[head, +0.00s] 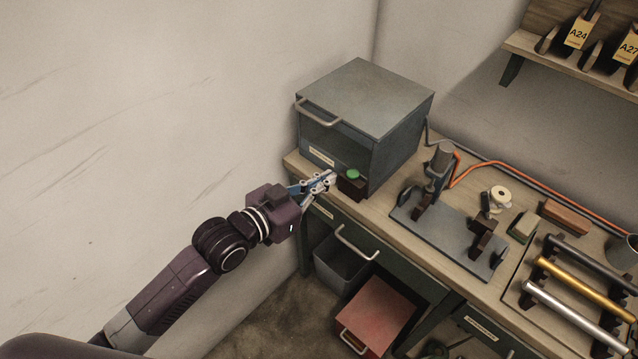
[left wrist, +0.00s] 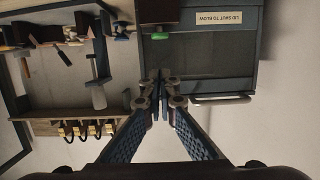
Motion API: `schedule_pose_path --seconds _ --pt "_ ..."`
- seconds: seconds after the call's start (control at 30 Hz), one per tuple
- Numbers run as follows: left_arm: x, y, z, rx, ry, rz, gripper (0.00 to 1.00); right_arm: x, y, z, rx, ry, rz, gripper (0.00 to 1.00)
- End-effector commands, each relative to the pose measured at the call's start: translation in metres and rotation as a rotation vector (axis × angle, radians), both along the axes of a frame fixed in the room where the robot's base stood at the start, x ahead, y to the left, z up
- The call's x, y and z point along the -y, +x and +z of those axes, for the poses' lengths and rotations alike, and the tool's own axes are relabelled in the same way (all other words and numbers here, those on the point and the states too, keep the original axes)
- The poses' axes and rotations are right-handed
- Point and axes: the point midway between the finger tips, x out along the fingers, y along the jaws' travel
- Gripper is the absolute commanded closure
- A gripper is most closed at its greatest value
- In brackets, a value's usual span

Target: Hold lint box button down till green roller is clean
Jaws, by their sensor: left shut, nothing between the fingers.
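The lint box (head: 385,95) is a grey box with a bar handle at its upper front edge, and its lid looks shut. Its green button (head: 352,174) sits on a dark block at the box's front, and the button also shows in the left wrist view (left wrist: 159,36). My left gripper (head: 331,176) is shut and empty, with its fingertips just left of the button in the head view. In the left wrist view the fingertips (left wrist: 161,78) show apart from the button in the picture. I cannot make out a green roller. My right gripper is out of view.
A label on the box (left wrist: 225,18) reads "LID SHUT TO BLOW". A grey stand (head: 450,235), a tape roll (head: 501,196) and a rack with black, gold and silver (head: 570,318) rollers fill the bench to the right. A grey bin (head: 341,268) and a red box (head: 376,312) are below.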

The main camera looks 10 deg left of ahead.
Motion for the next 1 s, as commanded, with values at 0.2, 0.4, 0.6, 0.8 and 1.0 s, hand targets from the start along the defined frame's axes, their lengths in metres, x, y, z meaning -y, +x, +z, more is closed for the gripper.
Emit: schedule_pose_path --seconds 0.2,0.4,0.6,0.8,1.0 --pt "-0.009 -0.013 0.004 0.001 -0.001 0.000 1.00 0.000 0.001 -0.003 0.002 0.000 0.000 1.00" --pt "-0.010 -0.014 0.005 0.002 -0.001 0.000 1.00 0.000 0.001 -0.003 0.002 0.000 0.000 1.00" --pt "-0.010 -0.014 0.005 0.002 -0.001 0.000 1.00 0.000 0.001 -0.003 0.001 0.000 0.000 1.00" --pt "-0.012 -0.012 0.001 -0.005 0.002 0.007 1.00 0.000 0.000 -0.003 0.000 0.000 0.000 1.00" --pt "-0.045 0.004 -0.075 -0.104 0.049 0.104 1.00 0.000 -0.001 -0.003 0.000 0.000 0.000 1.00"
